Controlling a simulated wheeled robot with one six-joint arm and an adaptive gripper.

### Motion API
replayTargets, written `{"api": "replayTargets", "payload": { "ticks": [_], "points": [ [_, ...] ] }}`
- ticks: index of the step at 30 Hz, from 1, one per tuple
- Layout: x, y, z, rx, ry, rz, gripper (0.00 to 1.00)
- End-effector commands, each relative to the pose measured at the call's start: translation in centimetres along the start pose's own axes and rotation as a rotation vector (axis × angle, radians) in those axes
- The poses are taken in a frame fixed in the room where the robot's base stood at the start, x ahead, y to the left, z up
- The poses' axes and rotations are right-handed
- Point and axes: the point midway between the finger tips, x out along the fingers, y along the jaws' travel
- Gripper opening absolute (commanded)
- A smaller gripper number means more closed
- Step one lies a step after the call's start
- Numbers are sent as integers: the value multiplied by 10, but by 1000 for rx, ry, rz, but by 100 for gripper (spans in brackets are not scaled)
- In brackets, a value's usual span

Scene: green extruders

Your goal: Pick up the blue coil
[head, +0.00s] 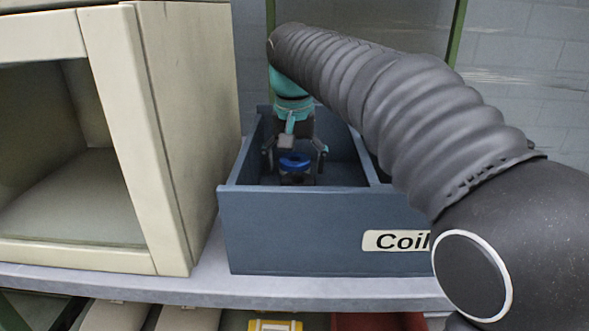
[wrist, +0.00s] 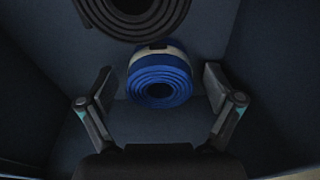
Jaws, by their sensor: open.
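The blue coil (head: 295,161) lies inside a grey-blue bin (head: 290,230) labelled "Coil". In the wrist view the blue coil (wrist: 160,78) is a rolled ring with a pale band at its far edge. My gripper (head: 295,155) reaches down into the bin, with its fingers on either side of the coil. In the wrist view my gripper (wrist: 158,83) is open, its two fingers apart from the coil with a gap on each side. The coil is not held. A black coil (wrist: 135,12) lies just beyond the blue one, partly cut off by the frame.
The bin's walls and a divider (head: 355,155) stand close around my gripper. A cream open-fronted cabinet (head: 165,130) stands left of the bin on a grey shelf (head: 200,285). Below the shelf is a yellow item (head: 275,325).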

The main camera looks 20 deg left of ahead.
Motion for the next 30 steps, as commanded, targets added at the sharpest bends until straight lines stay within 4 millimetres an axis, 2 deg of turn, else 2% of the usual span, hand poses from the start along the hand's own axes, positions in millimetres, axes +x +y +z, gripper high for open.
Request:
{"api": "replayTargets", "payload": {
  "ticks": [2,3,9,11,23,26,30],
  "points": [
    [0,0,0,0,0,0,91],
    [0,0,0,0,0,0,86],
    [0,0,0,0,0,0,36],
    [0,0,0,0,0,0,23],
    [-6,0,-2,0,2,-1,23],
    [-16,0,-3,0,2,-1,23],
    [-40,-1,-7,0,4,-2,23]
  ]
}}
